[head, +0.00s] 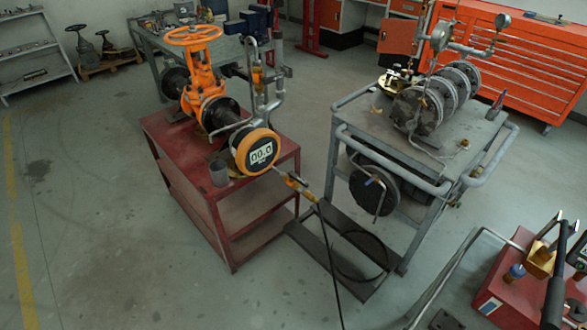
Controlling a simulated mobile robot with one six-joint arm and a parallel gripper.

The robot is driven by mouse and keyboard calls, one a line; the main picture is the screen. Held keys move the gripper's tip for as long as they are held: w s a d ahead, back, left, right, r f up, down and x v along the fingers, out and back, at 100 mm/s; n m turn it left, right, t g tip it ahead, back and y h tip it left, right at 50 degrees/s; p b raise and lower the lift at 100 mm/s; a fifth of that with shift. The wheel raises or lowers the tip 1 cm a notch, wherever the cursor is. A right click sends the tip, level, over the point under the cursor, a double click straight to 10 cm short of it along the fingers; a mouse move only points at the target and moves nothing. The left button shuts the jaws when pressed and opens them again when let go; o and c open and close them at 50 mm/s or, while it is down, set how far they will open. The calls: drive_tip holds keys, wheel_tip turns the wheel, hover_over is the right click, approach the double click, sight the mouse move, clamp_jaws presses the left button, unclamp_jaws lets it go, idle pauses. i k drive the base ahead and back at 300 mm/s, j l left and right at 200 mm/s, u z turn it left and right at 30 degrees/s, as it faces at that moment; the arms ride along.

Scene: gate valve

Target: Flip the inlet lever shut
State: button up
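An orange gate valve (203,85) with a round handwheel (192,35) stands on a red cart (185,145). Just right of the gauge, a small orange-yellow lever fitting (297,184) sits in line with a black hose (330,255). Another small yellow lever (257,77) is on the upright pipes behind the gauge. I cannot tell which is the inlet lever, nor the exact angle of either handle. My gripper is not in view.
A grey cart (350,125) with a flanged test rig (430,105) stands to the right. The hose runs down to the floor near a dark low frame (330,245). A red unit (505,280) with levers is at bottom right. The floor at front left is clear.

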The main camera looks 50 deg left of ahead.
sight(292, 174)
drive_tip(key=j+u, duration=0.25)
drive_tip(key=u, duration=0.15)
drive_tip(key=j+u, duration=0.2)
drive_tip(key=u, duration=0.15)
drive_tip(key=i+j+u, duration=0.1)
drive_tip(key=u, duration=0.3)
drive_tip(key=i+j+u, duration=0.1)
drive_tip(key=j+u, duration=0.3)
drive_tip(key=i+l+z, duration=0.15)
drive_tip(key=l+z, duration=0.25)
drive_tip(key=i+l+z, duration=0.15)
drive_tip(key=z, duration=0.2)
